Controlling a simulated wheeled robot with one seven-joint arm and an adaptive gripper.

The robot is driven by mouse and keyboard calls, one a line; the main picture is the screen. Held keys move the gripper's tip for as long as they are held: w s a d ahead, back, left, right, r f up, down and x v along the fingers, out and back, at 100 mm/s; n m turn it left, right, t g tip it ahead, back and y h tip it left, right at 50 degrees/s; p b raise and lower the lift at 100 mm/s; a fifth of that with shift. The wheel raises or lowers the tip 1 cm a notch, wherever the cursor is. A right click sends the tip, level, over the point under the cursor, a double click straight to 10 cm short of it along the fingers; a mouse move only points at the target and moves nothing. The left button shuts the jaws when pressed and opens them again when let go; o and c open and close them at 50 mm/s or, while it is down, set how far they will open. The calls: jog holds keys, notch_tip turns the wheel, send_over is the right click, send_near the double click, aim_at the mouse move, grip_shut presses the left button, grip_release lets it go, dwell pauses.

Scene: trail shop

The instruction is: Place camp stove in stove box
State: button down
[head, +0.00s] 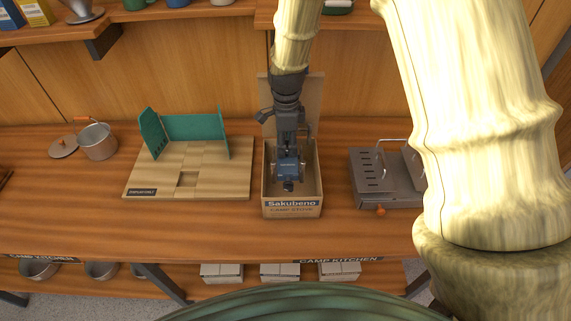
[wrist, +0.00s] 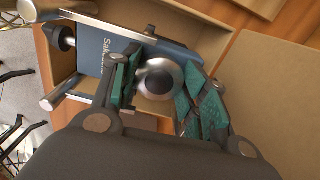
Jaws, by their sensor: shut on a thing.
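The stove box (head: 291,211) is an open cardboard box marked "Sakubeno CAMP STOVE", with its lid (head: 308,92) raised at the back. The camp stove (head: 288,171) is small and blue and shows within the box opening. In the wrist view the blue stove (wrist: 92,50) has printed lettering, a dark knob and metal legs. My gripper (head: 288,148) points down into the box. In the wrist view its teal-padded fingers (wrist: 160,97) are shut around the stove's round silver burner (wrist: 159,76). I cannot tell whether the stove touches the box floor.
Left of the box is a wooden display board (head: 215,185) with green panels (head: 195,127). A pot (head: 97,141) and its lid (head: 63,146) stand farther left. A grey metal grill-like stove (head: 375,180) stands close to the right. The wooden counter's front strip (head: 200,232) is clear.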

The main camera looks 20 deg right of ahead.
aim_at(286, 161)
jog(key=f+b, duration=0.1)
jog(key=f, duration=0.1)
jog(key=f+b, duration=0.1)
jog(key=f, duration=0.1)
jog(key=shift+w+f+b, duration=0.2)
jog(key=shift+f+b, duration=0.1)
jog(key=shift+s+f, duration=0.1)
jog(key=shift+s, duration=0.05)
jog(key=shift+f+b, duration=1.4)
jog(key=shift+f, duration=0.35)
jog(key=shift+f, duration=0.15)
jog(key=c, duration=0.8)
grip_release()
jog(key=shift+o, duration=0.2)
jog(key=shift+r+b, duration=1.9)
jog(key=shift+r, duration=4.25)
